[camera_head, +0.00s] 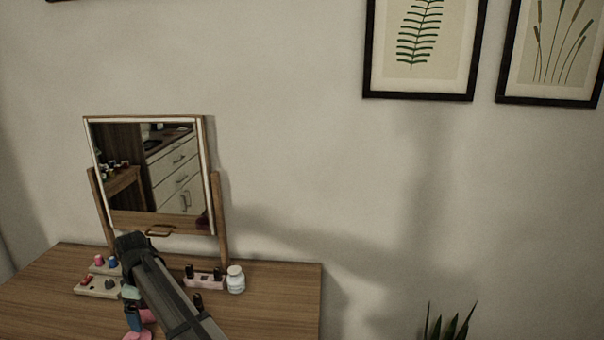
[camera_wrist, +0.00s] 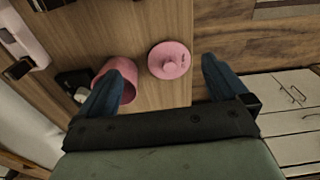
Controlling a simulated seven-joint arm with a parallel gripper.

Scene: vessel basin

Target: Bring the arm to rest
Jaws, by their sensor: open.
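My gripper (camera_wrist: 163,68) is open, its two blue fingers spread wide in the wrist view with nothing held between them. It is above the wooden dresser top (camera_wrist: 150,20). A round pink lid with a knob (camera_wrist: 169,61) lies on the top, seen between the fingers. An open pink pot (camera_wrist: 127,80) is partly hidden behind the left finger. In the head view, my arm reaches over the dresser top (camera_head: 270,300), a blue finger shows at its lower left, and the pink lid (camera_head: 138,336) is at the bottom edge.
A tilting mirror (camera_head: 150,170) stands at the back of the dresser. The dresser's right side is clear.

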